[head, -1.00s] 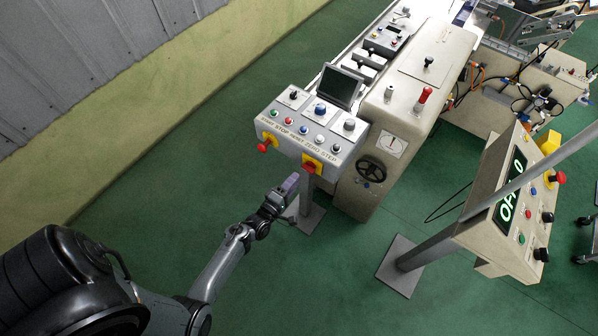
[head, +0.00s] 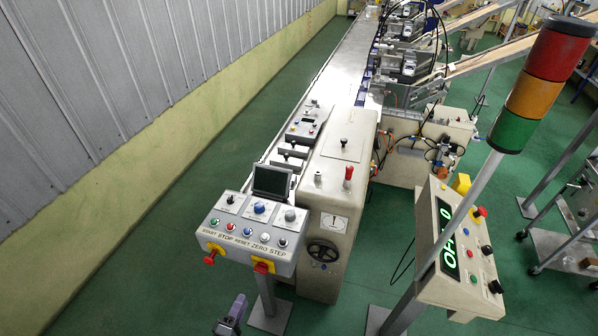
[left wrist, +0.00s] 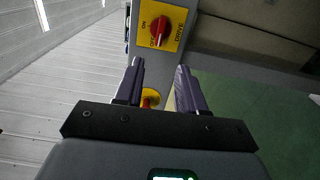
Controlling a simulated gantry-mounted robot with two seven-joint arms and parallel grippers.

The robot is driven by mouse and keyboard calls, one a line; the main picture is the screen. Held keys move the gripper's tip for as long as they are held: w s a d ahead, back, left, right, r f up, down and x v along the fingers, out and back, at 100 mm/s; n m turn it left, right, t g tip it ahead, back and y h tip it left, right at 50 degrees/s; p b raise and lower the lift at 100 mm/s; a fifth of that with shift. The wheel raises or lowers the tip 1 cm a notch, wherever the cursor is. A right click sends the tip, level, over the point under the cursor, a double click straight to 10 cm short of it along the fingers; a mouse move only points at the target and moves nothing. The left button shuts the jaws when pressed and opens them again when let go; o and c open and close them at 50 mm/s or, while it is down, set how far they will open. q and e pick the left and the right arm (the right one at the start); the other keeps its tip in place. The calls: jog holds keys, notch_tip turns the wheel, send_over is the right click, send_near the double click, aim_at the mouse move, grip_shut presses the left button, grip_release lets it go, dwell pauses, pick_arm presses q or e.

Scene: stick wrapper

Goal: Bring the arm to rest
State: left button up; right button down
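My left gripper (head: 232,314) shows at the bottom edge of the head view, below and in front of the control panel (head: 247,234). In the left wrist view the two purple fingers of the left gripper (left wrist: 160,78) stand apart with nothing held. Beyond them is a red rotary switch (left wrist: 159,31) on a yellow plate marked ON, OFF and DRIVE. A second red knob (left wrist: 149,98) on yellow shows partly between the fingers, behind the gripper body. The rest of my left arm is outside the head view. My right gripper is in neither current view.
The wrapper machine (head: 332,190) runs back from the panel. A second console (head: 459,250) with a green display stands at the right, by a red, orange and green light tower (head: 538,85). Green floor (head: 150,270) is free at the left, along the wall.

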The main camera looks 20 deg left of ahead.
pick_arm(q)
jog(key=s+d+r+m+g+h+p, duration=0.1)
jog(key=d+r+m+g+h+p, duration=0.15)
jog(key=d+r+m, duration=0.35)
jog(key=s+d+r+m+g+h+p, duration=0.1)
jog(key=d+r+m+g+p, duration=0.2)
jog(key=r, duration=0.5)
jog(key=s+d+r+m+g+h+p, duration=0.1)
jog(key=d+r+m+p, duration=0.2)
jog(key=r+m, duration=0.35)
jog(key=s+r+m+g+y, duration=0.1)
jog(key=s+r+m+g, duration=0.1)
jog(key=s, duration=0.4)
jog(key=s+r+m+g, duration=0.3)
jog(key=s+m+g, duration=0.1)
jog(key=s+g, duration=0.1)
jog(key=shift+s+a+r+g+y, duration=0.15)
jog(key=shift+s+r+g+y, duration=0.05)
jog(key=shift+s+g+y, duration=0.15)
